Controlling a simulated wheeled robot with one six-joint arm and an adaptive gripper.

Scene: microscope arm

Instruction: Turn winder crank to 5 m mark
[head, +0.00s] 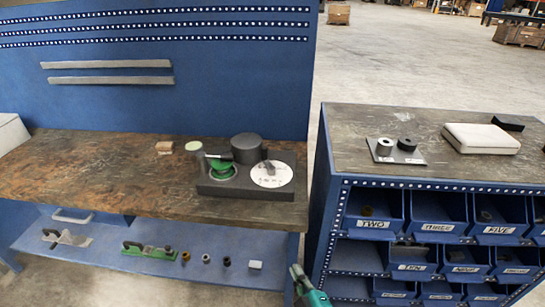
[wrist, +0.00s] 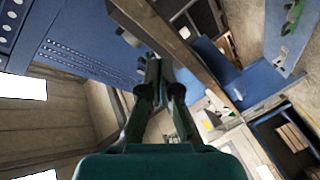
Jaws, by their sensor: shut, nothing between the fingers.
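The winder (head: 245,190) is a dark base on the wooden workbench. It carries a green spool (head: 222,171) on the left, a dark round drum (head: 247,148) behind, and a white dial (head: 272,180) on the right. A small grey piece stands on the dial; I cannot tell if it is the crank or a pointer. The dial marks are too small to read. My gripper (wrist: 158,72) is shut and empty in the wrist view. In the head view a teal part of my arm (head: 312,297) shows at the bottom edge, well in front of and below the winder, touching nothing there.
A wooden block (head: 165,147) and a pale-topped cylinder (head: 193,147) stand left of the winder. The lower shelf (head: 80,250) holds small parts. At right, a cabinet with blue labelled bins (head: 435,212) bears a plate with two cylinders and a white case (head: 481,138). The bench's left half is mostly clear.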

